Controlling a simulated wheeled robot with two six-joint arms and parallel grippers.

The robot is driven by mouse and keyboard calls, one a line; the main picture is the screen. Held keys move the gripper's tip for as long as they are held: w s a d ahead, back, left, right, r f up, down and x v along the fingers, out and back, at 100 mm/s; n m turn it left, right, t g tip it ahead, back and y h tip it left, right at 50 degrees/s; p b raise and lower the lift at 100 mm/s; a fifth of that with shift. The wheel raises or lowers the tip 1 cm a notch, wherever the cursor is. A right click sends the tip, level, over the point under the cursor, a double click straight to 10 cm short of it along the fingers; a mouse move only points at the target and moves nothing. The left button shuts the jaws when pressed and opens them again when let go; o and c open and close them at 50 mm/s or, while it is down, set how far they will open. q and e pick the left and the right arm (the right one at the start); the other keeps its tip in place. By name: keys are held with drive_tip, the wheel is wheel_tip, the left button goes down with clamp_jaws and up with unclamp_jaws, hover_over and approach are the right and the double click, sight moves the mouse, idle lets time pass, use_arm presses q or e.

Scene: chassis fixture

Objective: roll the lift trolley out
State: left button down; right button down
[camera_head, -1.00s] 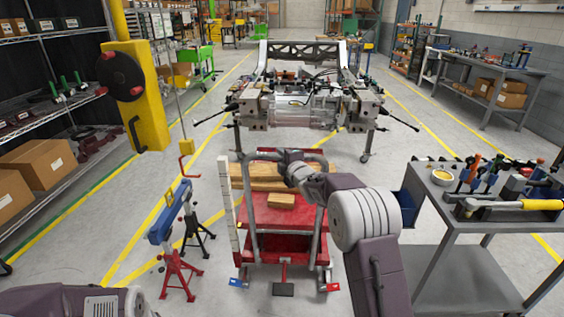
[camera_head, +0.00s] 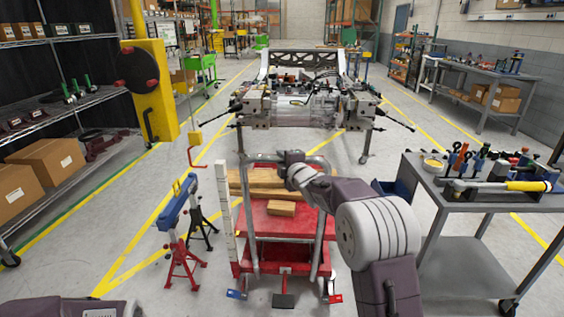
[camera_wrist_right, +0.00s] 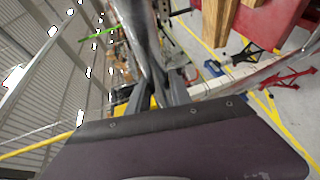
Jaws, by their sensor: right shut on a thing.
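The red lift trolley (camera_head: 281,222) stands in the middle of the head view, in front of the chassis. It carries wooden blocks (camera_head: 281,208) and has a grey tubular handle (camera_head: 247,215) on the near side. My right gripper (camera_head: 290,162) is shut on the top bar of this handle. In the right wrist view its fingers (camera_wrist_right: 160,92) close around the grey tube, and part of the trolley's red deck shows at top right. The chassis (camera_head: 305,100) rests on its fixture behind the trolley. My left gripper is out of view; only part of that arm shows at lower left.
Red and blue jack stands (camera_head: 183,262) stand close left of the trolley, beside an upright white scale (camera_head: 224,215). A grey tool cart (camera_head: 432,205) is close on the right. Shelving (camera_head: 60,110) and a yellow post (camera_head: 150,90) line the left. Floor shows between trolley and chassis.

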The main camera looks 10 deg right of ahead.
drive_tip(key=shift+f, duration=0.55)
drive_tip(key=c, duration=1.2)
unclamp_jaws()
drive_tip(key=shift+o, duration=0.2)
drive_tip(key=shift+w+d, duration=0.1)
drive_tip(key=shift+w, duration=0.15)
drive_tip(key=shift+s+r, duration=0.15)
drive_tip(key=shift+r, duration=0.05)
drive_tip(key=shift+s, duration=0.35)
drive_tip(key=v, duration=0.8)
